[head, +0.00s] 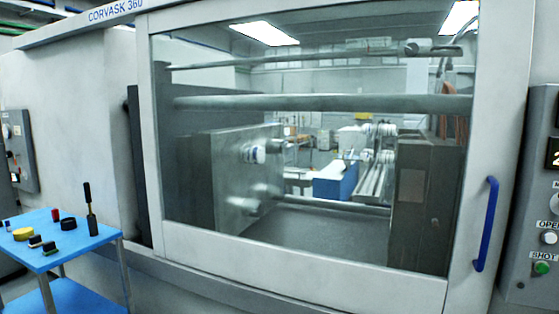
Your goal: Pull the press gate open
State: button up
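The press gate (315,267) is a pale sliding door with a large window, set in the front of a white machine marked CORVASK 360. A vertical blue handle (487,224) is fixed on the gate's right frame. The right frame sits close beside the control panel, and a dark vertical gap shows along the gate's left edge. Through the window I see a steel plate (232,180), horizontal bars and a dark block (425,200). My gripper is not in this view.
A blue cart (50,245) stands at the lower left, with a yellow roll (23,234), a dark upright tool (90,215) and small items on top. A grey control panel (530,200) with buttons is at the right edge. Nothing stands in front of the handle.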

aim_at(505, 30)
jog(key=k, duration=1.2)
jog(key=z, duration=0.8)
jog(key=i, duration=0.95)
jog(key=u, duration=0.65)
jog(key=i, duration=0.7)
jog(key=u, duration=0.75)
